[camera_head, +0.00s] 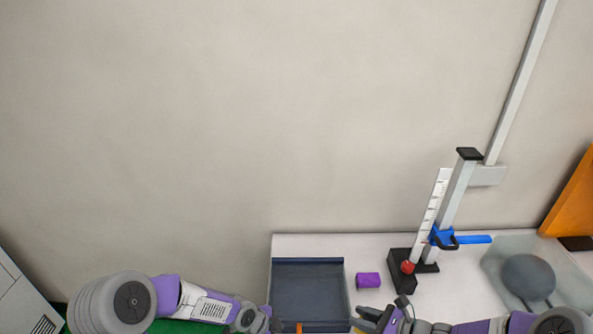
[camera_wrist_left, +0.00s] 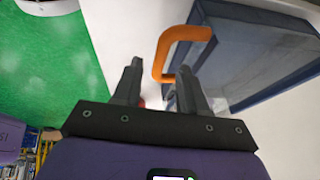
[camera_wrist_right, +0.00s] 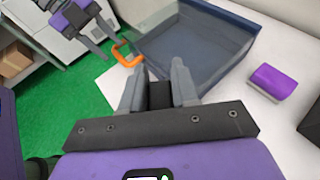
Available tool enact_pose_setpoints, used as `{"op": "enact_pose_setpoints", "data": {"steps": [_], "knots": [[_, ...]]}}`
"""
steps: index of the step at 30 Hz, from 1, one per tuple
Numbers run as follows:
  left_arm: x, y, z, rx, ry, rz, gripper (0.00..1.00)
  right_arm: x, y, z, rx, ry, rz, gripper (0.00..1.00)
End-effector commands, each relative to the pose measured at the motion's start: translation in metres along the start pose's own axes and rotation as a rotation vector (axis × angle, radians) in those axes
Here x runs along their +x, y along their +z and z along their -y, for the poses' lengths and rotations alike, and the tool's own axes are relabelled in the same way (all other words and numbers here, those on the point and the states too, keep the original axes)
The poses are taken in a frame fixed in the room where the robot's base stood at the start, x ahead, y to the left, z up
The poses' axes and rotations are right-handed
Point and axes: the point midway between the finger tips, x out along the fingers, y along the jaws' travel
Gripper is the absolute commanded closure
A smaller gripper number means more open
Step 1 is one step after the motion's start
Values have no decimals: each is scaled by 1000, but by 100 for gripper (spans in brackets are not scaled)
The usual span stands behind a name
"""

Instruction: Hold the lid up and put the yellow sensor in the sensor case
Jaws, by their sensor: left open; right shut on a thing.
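The sensor case (camera_head: 308,262) is a dark blue, see-through box at the table's front left. An orange handle (camera_wrist_left: 160,58) stands out from its front side. I cannot tell how far its lid is raised. My left gripper (camera_wrist_left: 160,68) is open and empty, its fingertips close to the handle; it also shows in the right wrist view (camera_wrist_right: 92,32). My right gripper (camera_head: 366,318) is shut on a dark block (camera_wrist_right: 160,96), just right of the case. No yellow surface shows, so I cannot tell whether this block is the yellow sensor.
A purple block (camera_head: 368,280) lies right of the case. A clear tray (camera_head: 500,265) holds a grey round thing (camera_head: 528,275). Green floor (camera_wrist_left: 45,70) lies off the table edge.

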Motion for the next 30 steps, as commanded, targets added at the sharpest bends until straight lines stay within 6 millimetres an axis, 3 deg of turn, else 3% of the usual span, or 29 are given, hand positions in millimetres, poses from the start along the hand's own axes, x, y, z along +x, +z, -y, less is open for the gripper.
{"op": "enact_pose_setpoints", "data": {"steps": [6, 17, 18, 26, 30], "knots": [[20, 0, 0, -1, -1, 0, 58, 6, -15, 0, -1, 0, 1, 100], [22, 0, 0, -1, 0, 0, 58, 7, -16, 0, -1, 0, 1, 100], [22, 0, 0, -1, 0, 0, 59, 7, -16, 0, -1, 0, 1, 100], [22, 0, 0, -1, 0, 0, 99, 7, -16, 0, -1, 0, 1, 100], [22, 0, 0, -1, 0, 0, 100, 7, -16, 0, -1, 0, 1, 100]]}}
